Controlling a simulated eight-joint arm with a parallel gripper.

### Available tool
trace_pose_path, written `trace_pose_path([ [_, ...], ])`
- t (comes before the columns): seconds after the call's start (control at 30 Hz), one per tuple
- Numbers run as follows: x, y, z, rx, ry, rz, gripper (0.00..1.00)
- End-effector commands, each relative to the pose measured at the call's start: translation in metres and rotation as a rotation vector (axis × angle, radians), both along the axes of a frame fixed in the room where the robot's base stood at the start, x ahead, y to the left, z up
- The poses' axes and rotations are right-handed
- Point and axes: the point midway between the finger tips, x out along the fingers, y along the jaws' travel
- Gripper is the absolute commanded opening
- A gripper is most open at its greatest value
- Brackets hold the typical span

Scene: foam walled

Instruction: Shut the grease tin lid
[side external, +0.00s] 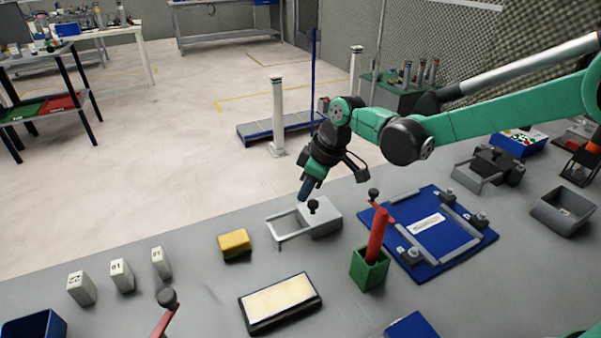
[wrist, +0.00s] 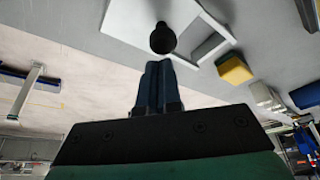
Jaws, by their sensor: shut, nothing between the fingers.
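The grease tin appears as a light grey piece on the bench, with an open rectangular frame (side external: 276,240) on its left and a solid flat-topped part, seemingly the lid (side external: 327,222), on its right. A black round knob (side external: 313,206) stands on the solid part. My gripper (side external: 303,196) points down just left of and above the knob, with its blue fingers together and empty. In the wrist view the fingertips (wrist: 157,66) are close to the knob (wrist: 163,38); I cannot tell whether they touch it. The pale lid (wrist: 130,22) and the frame (wrist: 212,46) show behind.
A yellow block (side external: 234,244) lies left of the tin. A cream-topped black box (side external: 280,302) is in front. A green holder (side external: 369,271) with an upright red handle and a blue board (side external: 452,252) with clamps stand to the right.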

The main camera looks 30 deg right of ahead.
Motion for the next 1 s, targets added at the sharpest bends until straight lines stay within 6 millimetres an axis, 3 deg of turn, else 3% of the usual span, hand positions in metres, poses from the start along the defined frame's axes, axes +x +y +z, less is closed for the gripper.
trace_pose_path([
  [0.27,0.027,0.027,0.008,0.0,0.0,0.003,0.0],
  [0.7,0.006,0.006,0.08,0.001,-0.001,0.0,0.0],
  [1.0,-0.006,-0.007,0.106,0.001,-0.009,-0.032,0.0],
])
